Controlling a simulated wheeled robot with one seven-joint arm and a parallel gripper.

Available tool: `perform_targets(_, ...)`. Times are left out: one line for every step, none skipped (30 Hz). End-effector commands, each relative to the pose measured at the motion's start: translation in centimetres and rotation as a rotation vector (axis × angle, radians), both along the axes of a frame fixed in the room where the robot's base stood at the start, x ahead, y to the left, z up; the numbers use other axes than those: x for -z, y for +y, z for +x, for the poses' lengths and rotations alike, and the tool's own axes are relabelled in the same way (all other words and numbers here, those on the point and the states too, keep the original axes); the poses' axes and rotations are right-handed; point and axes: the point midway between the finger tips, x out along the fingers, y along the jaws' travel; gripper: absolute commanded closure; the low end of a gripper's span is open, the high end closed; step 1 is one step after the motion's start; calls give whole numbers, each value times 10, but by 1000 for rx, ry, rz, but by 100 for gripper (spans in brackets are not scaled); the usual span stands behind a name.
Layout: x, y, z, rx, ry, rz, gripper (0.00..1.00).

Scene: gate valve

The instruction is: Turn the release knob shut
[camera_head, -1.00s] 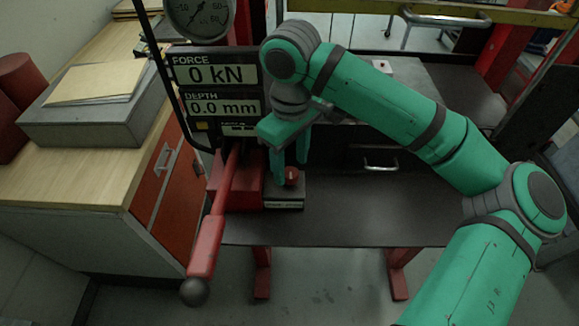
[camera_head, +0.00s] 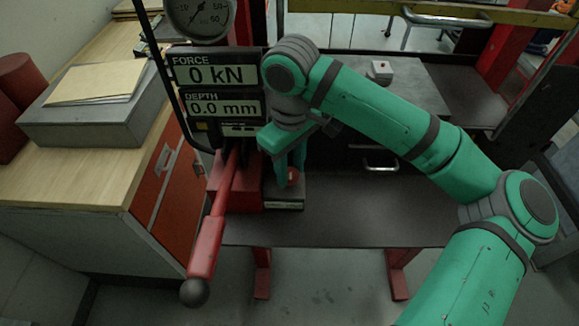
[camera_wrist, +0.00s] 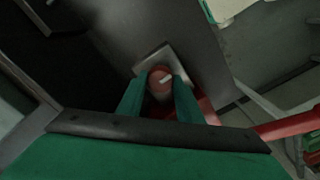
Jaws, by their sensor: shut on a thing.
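The release knob (camera_head: 292,176) is a small red knob on a grey block (camera_head: 285,200) at the front of the press. It also shows in the wrist view (camera_wrist: 158,83), with a pale mark on its top. My gripper (camera_head: 289,178) points down over it from above, and its green fingers stand on both sides of the knob. In the wrist view my gripper (camera_wrist: 159,88) is shut on the knob. Part of the knob is hidden behind the fingers in the head view.
A red lever (camera_head: 213,225) with a dark ball end slants forward just left of the knob. The display panel (camera_head: 215,88) reads 0 kN and 0.0 mm. A wooden bench with a grey box (camera_head: 95,115) stands at left. The dark table (camera_head: 370,215) is clear to the right.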

Motion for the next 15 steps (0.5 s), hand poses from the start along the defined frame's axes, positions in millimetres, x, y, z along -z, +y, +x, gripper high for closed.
perform_targets(0,0,0,25,0,1,90)
perform_targets(0,-1,0,39,0,0,90)
perform_targets(0,-1,0,52,1,-1,90)
perform_targets(0,-1,0,59,0,-1,90)
perform_targets(-1,-1,0,64,0,-1,90)
perform_targets(-1,-1,0,67,-1,-2,90)
perform_targets(-1,-2,0,67,-1,-2,90)
perform_targets(-1,-2,0,67,-1,-2,90)
perform_targets(-1,-2,0,66,-1,-2,90)
perform_targets(-1,-2,0,66,-2,-3,90)
perform_targets(-1,-2,0,66,-2,-3,90)
perform_targets(-1,-2,0,66,-2,-3,90)
perform_targets(-1,-2,0,66,-2,-3,63)
perform_targets(-1,-1,0,66,-2,-3,56)
perform_targets(-1,-1,0,65,-2,-3,49)
